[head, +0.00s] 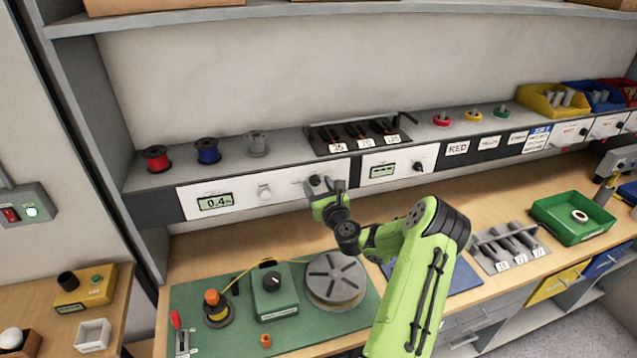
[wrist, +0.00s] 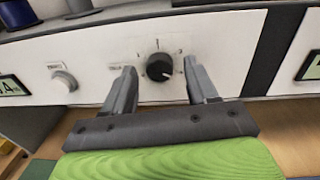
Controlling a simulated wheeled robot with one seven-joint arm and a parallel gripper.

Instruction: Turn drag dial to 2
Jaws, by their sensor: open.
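A black dial (wrist: 159,67) with tick marks around it sits on the white panel, and I take it as the drag dial; its label is too small to read. A pale pointer line on it seems to aim to the lower right. My gripper (wrist: 160,80) is open, with one finger on each side of the dial and a gap on both sides. In the head view the dial (head: 315,181) is partly hidden behind my gripper (head: 325,188). A white knob (wrist: 63,82) and a display reading about 0.4 (head: 214,202) are to its left.
Spools (head: 208,152) stand on the ledge above. Another panel with a knob (head: 418,166) is to the right.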

